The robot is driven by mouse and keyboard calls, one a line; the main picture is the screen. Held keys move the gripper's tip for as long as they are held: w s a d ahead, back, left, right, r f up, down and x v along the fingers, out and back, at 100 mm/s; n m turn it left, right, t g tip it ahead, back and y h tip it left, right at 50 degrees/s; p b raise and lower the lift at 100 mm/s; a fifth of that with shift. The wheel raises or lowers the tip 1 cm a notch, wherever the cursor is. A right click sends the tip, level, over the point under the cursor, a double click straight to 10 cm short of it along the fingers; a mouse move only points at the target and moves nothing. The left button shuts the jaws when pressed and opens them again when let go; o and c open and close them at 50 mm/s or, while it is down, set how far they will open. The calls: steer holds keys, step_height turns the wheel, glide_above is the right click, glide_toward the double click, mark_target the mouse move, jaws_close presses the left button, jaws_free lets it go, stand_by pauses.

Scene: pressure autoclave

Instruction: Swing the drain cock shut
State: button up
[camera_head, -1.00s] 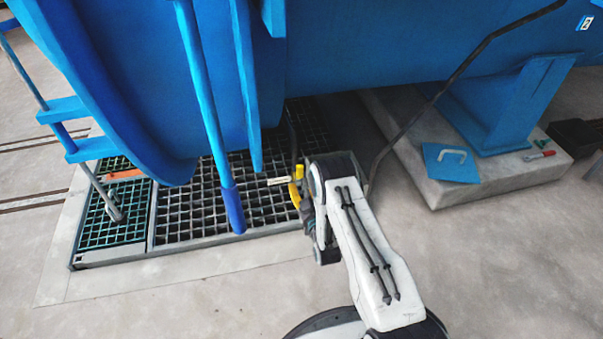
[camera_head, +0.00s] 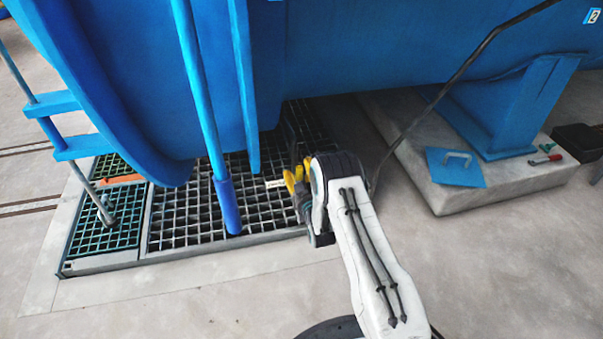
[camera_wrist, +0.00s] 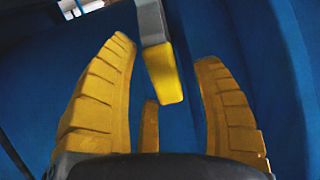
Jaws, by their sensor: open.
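The drain cock's lever (camera_wrist: 163,72) shows in the wrist view as a grey bar with a yellow end. It hangs down from the top of the picture, between the fingers as seen. My gripper (camera_wrist: 165,52) has ribbed yellow fingers spread open on both sides of it, with a gap on each side and nothing gripped. In the head view my gripper (camera_head: 295,180) is low beside the vessel, above the floor grating. There the lever cannot be told apart from the yellow fingers, and the cock's body is hidden.
The blue vessel (camera_head: 400,45) overhangs my gripper. A blue pole (camera_head: 205,100) stands left of it. The floor grating (camera_head: 190,205) lies below. Open floor lies in front.

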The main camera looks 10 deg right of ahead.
jaws_close()
stand_by(0.7)
